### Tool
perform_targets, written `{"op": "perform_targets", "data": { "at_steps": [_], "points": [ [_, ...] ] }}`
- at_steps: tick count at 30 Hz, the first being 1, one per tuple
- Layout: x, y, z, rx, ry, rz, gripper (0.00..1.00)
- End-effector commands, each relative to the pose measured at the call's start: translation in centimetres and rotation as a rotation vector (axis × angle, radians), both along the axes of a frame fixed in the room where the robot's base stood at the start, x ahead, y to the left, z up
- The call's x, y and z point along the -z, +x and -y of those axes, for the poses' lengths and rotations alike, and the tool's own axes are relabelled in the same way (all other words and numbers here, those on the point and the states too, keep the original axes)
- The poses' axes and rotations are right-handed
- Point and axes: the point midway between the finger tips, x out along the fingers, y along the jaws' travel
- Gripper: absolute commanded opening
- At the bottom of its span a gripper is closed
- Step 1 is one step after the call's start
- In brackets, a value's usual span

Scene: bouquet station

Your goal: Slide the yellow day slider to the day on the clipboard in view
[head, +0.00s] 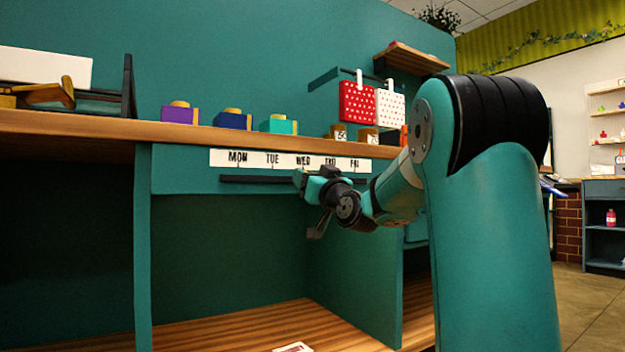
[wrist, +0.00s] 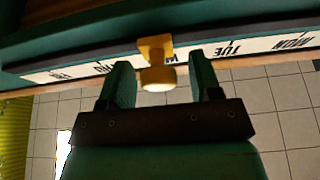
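The day strip (head: 290,160) is white with MON, TUE, WED, THU and FRI in black, on the teal panel under the shelf. In the wrist view the strip (wrist: 262,46) appears upside down. The yellow slider (wrist: 155,50), with a round knob, covers part of the WED label there. My gripper (wrist: 160,78) is open, with one finger on each side of the knob and visible gaps to it. In the head view my gripper (head: 318,205) is in front of the strip's right half, and I cannot make out the slider. I cannot identify a clipboard or read its day.
The wooden shelf (head: 75,124) above the strip holds purple (head: 180,113), blue (head: 232,120) and teal (head: 278,124) boxes with yellow tops. A dark rail (head: 250,179) runs under the strip. Red (head: 357,103) and white (head: 391,108) dotted items hang at right. The lower compartment is mostly clear.

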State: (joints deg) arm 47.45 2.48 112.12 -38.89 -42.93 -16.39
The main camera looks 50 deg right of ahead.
Motion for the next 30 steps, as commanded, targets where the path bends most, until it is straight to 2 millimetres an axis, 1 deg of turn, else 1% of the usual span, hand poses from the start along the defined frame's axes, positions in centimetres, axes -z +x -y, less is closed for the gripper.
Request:
{"op": "perform_targets", "data": {
  "at_steps": [7,11,14,17,24,27,30],
  "points": [
    [0.0,-0.1,0.1,0.002,0.000,0.001,0.57],
    [0.4,-1.0,-0.1,0.004,0.001,0.000,0.57],
    [1.0,-2.5,-0.5,0.007,0.002,0.000,0.57],
    [2.1,-4.6,-1.1,0.008,0.001,-0.001,0.57],
    [4.8,-10.2,-2.9,0.011,0.002,-0.001,0.57],
    [5.6,-12.1,-3.5,0.011,0.002,-0.001,0.57],
    [6.1,-13.6,-4.0,0.009,0.001,0.000,0.57]
  ]
}}
